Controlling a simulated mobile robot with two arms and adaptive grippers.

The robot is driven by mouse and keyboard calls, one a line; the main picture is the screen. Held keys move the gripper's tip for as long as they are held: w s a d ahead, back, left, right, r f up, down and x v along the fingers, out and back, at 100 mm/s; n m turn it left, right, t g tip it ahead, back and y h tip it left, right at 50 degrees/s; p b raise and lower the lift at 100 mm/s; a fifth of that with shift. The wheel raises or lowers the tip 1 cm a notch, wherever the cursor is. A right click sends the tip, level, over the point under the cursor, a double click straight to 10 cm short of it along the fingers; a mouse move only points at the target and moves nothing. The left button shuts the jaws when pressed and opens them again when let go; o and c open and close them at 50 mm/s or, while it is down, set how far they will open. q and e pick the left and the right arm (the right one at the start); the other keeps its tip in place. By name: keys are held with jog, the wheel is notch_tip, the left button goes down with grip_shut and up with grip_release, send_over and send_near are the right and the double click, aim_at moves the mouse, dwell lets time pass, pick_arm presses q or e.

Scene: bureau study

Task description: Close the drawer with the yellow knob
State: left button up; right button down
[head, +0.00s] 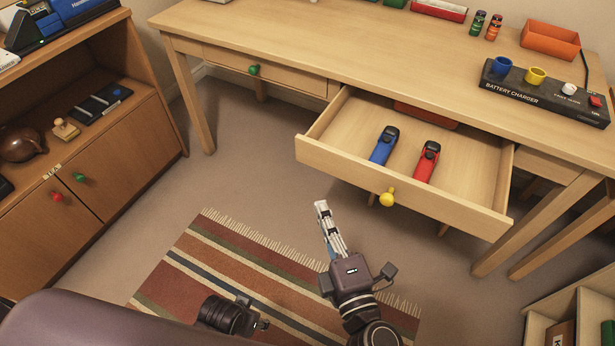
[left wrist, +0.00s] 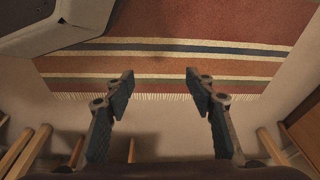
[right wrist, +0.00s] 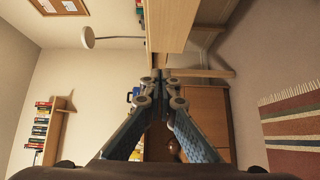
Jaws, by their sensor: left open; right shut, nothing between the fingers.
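The drawer with the yellow knob (head: 387,198) is pulled well out of the desk. Its front panel (head: 345,172) faces me. Inside it lie a blue stapler-like object (head: 385,146) and a red one (head: 427,162). My right gripper (head: 322,208) is shut and empty, in front of the drawer and left of the knob, apart from it. In the right wrist view its fingertips (right wrist: 161,76) meet below a wooden panel. My left gripper (left wrist: 158,75) is open and empty above the striped rug; in the head view its fingers are not clear.
The desk (head: 370,45) also has a drawer with a green knob (head: 254,70), which is shut. A battery charger (head: 545,90) and an orange tray (head: 550,40) stand on the desktop. A cabinet (head: 110,165) stands at the left. The striped rug (head: 215,262) lies on the floor.

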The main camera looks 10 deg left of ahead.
jog(key=p, duration=0.3)
send_near(312, 149)
jog(key=a+x, duration=0.1)
jog(key=x, duration=0.4)
pick_arm(q)
jog(key=s+f, duration=0.4)
jog(key=f, duration=0.3)
jog(key=shift+s+a+f+g, duration=0.15)
jog(key=shift+s+a+g, duration=0.1)
jog(key=shift+a+g, duration=0.05)
pick_arm(e)
jog(key=shift+w+d, duration=0.25)
jog(key=shift+w, duration=0.15)
